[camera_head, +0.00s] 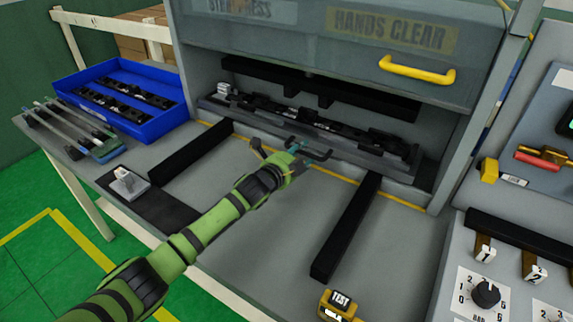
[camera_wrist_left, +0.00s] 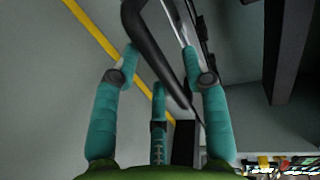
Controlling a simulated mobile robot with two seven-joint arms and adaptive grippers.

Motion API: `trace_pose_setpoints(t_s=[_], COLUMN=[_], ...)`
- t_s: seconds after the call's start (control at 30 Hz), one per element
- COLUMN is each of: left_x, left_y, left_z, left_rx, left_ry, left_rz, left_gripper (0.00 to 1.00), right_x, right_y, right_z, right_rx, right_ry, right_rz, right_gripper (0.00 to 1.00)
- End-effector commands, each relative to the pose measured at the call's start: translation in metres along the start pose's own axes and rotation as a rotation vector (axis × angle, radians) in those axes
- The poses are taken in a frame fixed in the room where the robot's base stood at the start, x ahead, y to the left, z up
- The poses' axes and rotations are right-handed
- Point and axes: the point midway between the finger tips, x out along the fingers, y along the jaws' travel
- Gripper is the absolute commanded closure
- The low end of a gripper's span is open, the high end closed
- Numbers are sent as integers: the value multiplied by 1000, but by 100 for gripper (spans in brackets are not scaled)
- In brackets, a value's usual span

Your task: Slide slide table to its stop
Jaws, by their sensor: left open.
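The slide table (camera_head: 362,160) is a grey tray carrying black trim parts, and it sits inside the press opening in the head view. A dark bar handle (camera_head: 308,151) is on its front edge. My left gripper (camera_head: 284,154), on the green arm, is at this handle. In the left wrist view the teal fingers (camera_wrist_left: 160,58) are open, and the black handle (camera_wrist_left: 160,52) runs diagonally between the fingertips. I cannot tell whether any finger touches it. My right gripper is not in view.
Two black rails (camera_head: 347,228) run forward on the grey bench, with bare bench between them. The raised press guard (camera_head: 330,55) with a yellow handle (camera_head: 417,70) is above. A blue bin (camera_head: 150,128) of black parts stands left. A control panel (camera_head: 510,270) is right.

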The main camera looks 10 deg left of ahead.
Motion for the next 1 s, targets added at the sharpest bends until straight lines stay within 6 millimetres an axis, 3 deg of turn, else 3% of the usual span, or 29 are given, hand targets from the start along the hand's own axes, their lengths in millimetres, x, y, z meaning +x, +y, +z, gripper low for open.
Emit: trace_pose_setpoints(t_s=[0.53, 0.7, 1.0], left_x=[-87, -99, -101], left_y=[0, -1, -1], left_z=[0, -1, -1], left_rx=[3, 3, 2], left_ry=[1, 1, 1], left_rz=[-2, -1, -2], left_gripper=[55, 55, 55], right_x=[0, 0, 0], right_y=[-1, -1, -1], right_z=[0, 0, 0], right_rx=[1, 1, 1], right_ry=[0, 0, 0], right_rz=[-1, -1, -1], right_gripper=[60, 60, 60])
